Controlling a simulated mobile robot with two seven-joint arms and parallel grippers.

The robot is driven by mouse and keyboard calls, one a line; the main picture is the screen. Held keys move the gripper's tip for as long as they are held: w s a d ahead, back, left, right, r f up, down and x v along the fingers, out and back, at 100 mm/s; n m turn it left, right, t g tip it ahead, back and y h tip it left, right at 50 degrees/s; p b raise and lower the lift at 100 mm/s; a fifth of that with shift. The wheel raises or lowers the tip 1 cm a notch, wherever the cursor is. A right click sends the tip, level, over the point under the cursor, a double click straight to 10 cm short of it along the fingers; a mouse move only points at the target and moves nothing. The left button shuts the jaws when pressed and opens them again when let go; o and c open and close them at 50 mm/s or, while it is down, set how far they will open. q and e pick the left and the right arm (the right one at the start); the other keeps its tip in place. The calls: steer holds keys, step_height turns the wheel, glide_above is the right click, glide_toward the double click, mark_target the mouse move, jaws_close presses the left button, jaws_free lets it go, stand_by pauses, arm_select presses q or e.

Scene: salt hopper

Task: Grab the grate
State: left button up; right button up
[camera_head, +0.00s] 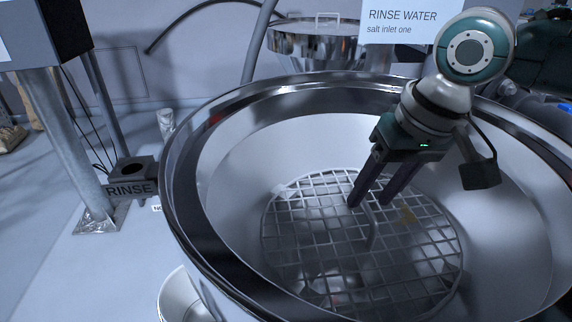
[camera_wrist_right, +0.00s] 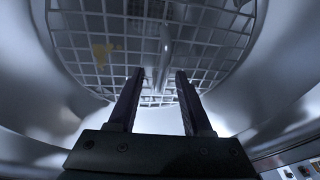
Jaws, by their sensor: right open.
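The grate (camera_head: 310,236) is a round grey metal mesh lying inside a large shiny steel hopper (camera_head: 232,150). A raised handle (camera_head: 372,232) stands near the grate's middle. My right gripper (camera_head: 369,201) is open and empty, reaching down into the hopper with its fingertips close to the handle. In the right wrist view the grate (camera_wrist_right: 100,55) fills the top. There the handle (camera_wrist_right: 165,45) lies ahead of the gap between the open fingers of my right gripper (camera_wrist_right: 158,75). I cannot tell whether the fingers touch anything. My left gripper is not in view.
The hopper's high rim (camera_head: 185,120) surrounds my right gripper. A yellowish patch (camera_head: 407,215) marks the grate. A second steel vessel (camera_head: 315,45) and a "RINSE WATER" sign (camera_head: 400,22) stand behind. A post (camera_head: 62,140) and a box labelled "RINSE" (camera_head: 132,188) stand at the left.

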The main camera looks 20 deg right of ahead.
mark_target(366, 202)
steer(key=b+x, duration=0.1)
steer(key=x, duration=0.2)
steer(key=shift+a+f, duration=0.15)
steer(key=shift+c, duration=0.3)
jaws_close()
stand_by(0.9)
